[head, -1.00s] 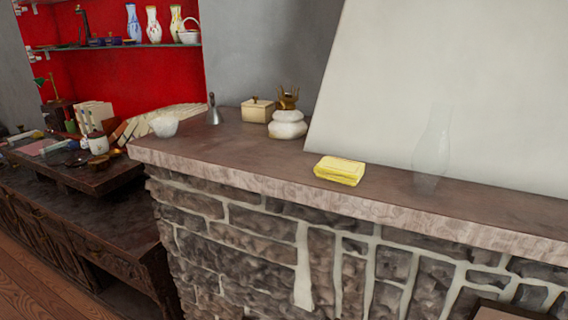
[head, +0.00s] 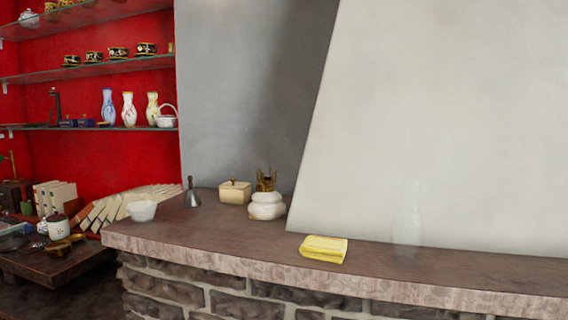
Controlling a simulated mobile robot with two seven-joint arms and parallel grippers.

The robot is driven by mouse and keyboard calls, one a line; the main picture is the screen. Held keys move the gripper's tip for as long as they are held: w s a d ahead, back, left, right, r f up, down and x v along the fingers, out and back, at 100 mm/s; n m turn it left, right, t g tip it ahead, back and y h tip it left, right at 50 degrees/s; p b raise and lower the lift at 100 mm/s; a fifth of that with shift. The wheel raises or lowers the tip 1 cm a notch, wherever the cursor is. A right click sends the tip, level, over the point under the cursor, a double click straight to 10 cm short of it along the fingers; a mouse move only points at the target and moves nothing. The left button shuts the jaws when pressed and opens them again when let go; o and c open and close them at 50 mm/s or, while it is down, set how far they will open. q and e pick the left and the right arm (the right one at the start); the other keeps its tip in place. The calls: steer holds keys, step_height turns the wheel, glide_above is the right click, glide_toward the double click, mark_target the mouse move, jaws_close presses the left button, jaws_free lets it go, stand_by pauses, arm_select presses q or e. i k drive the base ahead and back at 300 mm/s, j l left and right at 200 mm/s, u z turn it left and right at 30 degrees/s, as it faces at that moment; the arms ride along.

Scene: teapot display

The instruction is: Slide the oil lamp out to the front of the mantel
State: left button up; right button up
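On the mantel (head: 200,240), toward its back, stands a white, rounded, two-tiered body with a brass crown-like top (head: 267,203), which looks like the oil lamp. It is upright, close to the lower left edge of the sloping white chimney hood. A clear, faint glass vessel (head: 408,222) stands apart from it, further right on the mantel. Neither of my grippers is in view.
A lidded cream box (head: 235,192) is just left of the lamp, with a grey bell (head: 192,192) and a white bowl (head: 142,211) further left. A folded yellow cloth (head: 323,249) lies near the front edge. The mantel in front of the lamp is bare.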

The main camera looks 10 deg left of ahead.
mark_target(267, 205)
steer(key=k+j+z, duration=0.15)
steer(key=j+z, duration=0.15)
steer(key=z, duration=0.15)
steer(key=k+j+z, duration=0.2)
steer(key=z, duration=0.25)
steer(key=j, duration=0.1)
